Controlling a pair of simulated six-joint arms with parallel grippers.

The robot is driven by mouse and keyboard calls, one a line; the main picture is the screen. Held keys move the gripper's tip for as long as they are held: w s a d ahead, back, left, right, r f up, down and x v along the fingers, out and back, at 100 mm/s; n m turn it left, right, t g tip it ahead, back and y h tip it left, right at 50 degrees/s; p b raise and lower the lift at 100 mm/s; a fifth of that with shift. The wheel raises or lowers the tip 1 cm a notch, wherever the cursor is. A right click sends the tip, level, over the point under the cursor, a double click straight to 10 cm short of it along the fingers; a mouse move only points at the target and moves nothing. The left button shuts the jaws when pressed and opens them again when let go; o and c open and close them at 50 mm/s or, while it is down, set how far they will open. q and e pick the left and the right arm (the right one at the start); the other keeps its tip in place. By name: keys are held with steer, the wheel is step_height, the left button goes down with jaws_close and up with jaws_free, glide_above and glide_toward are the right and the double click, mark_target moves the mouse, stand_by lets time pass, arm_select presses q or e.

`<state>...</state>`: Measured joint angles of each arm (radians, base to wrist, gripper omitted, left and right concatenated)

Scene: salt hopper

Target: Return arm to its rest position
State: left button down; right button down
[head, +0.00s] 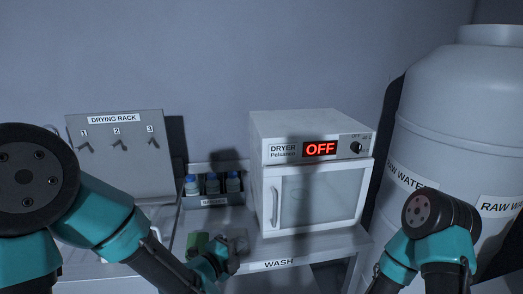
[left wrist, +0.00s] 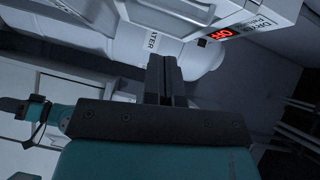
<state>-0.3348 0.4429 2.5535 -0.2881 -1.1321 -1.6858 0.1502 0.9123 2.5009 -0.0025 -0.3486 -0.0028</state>
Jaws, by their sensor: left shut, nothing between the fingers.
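My left arm comes in from the left in the head view. Its gripper (head: 230,248) is above the front of the bench, left of the dryer. In the left wrist view the two dark fingers (left wrist: 164,68) are pressed together with nothing between them. My right arm shows at the lower right in the head view, in front of the raw water tank. Its gripper is out of the picture.
A white dryer (head: 316,208) reading OFF stands on the bench, door shut. A large raw water tank (head: 450,125) stands at right.

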arm_select(q)
steer(key=s+a+f+n+g+y, duration=0.1)
steer(key=a+f+n+g+y, duration=0.2)
steer(key=f, duration=0.4)
steer(key=s+a+f+n+g, duration=0.1)
steer(key=a+f+n, duration=0.2)
steer(key=f+n, duration=0.35)
steer(key=s+a+f+n+g+y, duration=0.1)
steer(key=a+f+n+g+y, duration=0.2)
steer(key=f, duration=0.5)
steer(key=s+a+f+n+g, duration=0.2)
steer(key=s+a+f+n, duration=0.1)
steer(key=s+f+n, duration=0.3)
steer(key=s+a+f+n+g, duration=0.3)
steer(key=s+f+n, duration=0.4)
steer(key=f, duration=0.1)
steer(key=shift+a+f+g+y, duration=0.25)
steer(key=shift+f+g+y, duration=0.05)
steer(key=shift+n, duration=0.25)
